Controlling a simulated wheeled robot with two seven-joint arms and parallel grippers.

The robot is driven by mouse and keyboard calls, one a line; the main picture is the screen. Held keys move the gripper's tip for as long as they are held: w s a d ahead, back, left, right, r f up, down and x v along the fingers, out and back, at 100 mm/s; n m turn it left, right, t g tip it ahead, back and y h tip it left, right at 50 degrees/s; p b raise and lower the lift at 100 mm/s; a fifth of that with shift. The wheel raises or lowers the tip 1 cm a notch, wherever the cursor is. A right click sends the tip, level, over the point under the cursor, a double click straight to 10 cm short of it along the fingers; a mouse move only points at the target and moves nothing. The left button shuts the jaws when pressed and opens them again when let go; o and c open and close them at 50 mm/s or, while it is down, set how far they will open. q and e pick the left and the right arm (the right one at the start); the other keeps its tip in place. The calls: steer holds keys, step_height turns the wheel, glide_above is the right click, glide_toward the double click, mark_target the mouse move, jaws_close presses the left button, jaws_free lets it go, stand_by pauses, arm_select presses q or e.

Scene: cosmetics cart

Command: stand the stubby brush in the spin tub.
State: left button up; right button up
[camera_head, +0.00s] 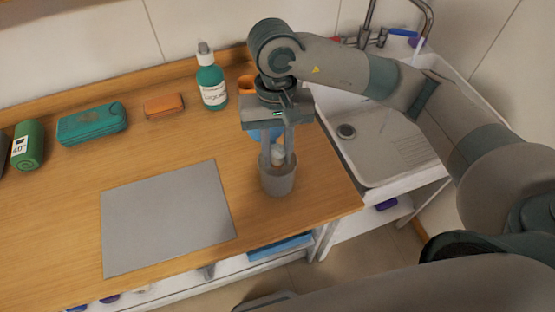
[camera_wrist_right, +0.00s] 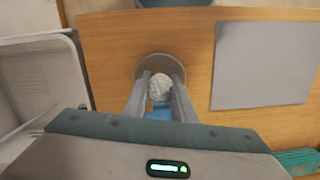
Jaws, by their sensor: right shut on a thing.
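The spin tub (camera_head: 277,184) is a grey round cup standing upright near the front right of the wooden counter. My right gripper (camera_head: 278,160) points down over it, with its fingertips at the tub's mouth. It is shut on the stubby brush (camera_head: 278,153), whose pale head shows between the fingers. In the right wrist view the brush (camera_wrist_right: 159,87) shows as a whitish rounded tuft between the fingers (camera_wrist_right: 160,92), in front of the tub's rim (camera_wrist_right: 147,66). The brush's lower end is hidden by the tub and fingers. My left gripper is not in view.
A grey mat (camera_head: 168,218) lies left of the tub. A sink (camera_head: 375,150) is at right. A blue object (camera_head: 258,134) is partly hidden behind my gripper.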

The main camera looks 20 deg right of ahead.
mark_target(278, 167)
steer(key=shift+f+p, duration=0.7)
steer(key=shift+f, duration=1.35)
steer(key=shift+f+b, duration=0.25)
steer(key=shift+b, duration=0.1)
steer(key=shift+f+b, duration=0.4)
steer(key=shift+b, duration=0.4)
